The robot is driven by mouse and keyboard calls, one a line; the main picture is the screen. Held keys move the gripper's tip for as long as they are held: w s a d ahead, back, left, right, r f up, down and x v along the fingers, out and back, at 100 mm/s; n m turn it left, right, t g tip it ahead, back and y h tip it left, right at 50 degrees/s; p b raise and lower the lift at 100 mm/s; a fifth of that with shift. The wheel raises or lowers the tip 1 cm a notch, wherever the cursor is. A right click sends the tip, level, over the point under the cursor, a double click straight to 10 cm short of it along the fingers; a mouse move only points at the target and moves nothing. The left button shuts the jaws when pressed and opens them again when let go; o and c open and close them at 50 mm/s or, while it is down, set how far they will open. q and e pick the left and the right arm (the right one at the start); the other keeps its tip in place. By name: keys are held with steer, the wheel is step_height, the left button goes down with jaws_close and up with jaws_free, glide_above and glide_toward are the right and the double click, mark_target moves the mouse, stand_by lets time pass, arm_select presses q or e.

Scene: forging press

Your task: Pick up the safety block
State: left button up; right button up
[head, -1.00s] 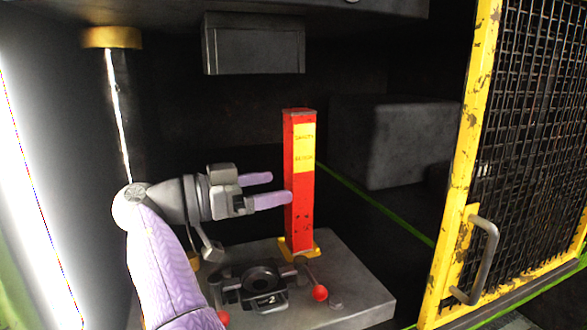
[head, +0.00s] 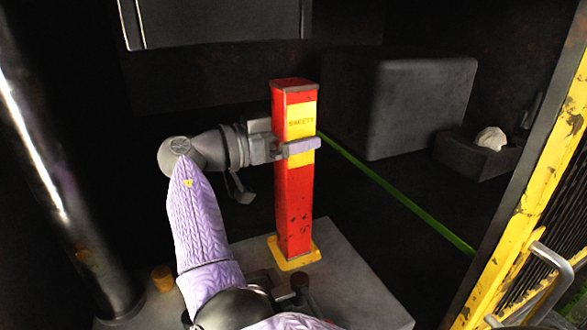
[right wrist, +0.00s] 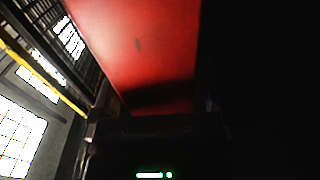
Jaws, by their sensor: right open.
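The safety block (head: 293,205) is a red upright post with a yellow label reading SAFETY. It stands on a yellow foot on the grey press bed. My right gripper (head: 299,146) is at its upper part, coming from the left. One lilac finger lies across the label side, and the other finger is hidden behind the post. The jaws are open, with the post seemingly between them; I cannot tell whether a finger touches. In the right wrist view the block's red face (right wrist: 145,50) fills the upper middle, close to the camera. My left gripper is not in view.
The grey press bed (head: 365,290) lies below. A dark ram block (head: 215,20) hangs above at the back. A grey box (head: 420,105) stands behind right, near a small tray (head: 475,160) holding a white lump. The yellow guard door (head: 535,180) is at right, a column (head: 75,200) at left.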

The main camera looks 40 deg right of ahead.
jaws_close()
stand_by(0.4)
steer(key=shift+r, duration=0.1)
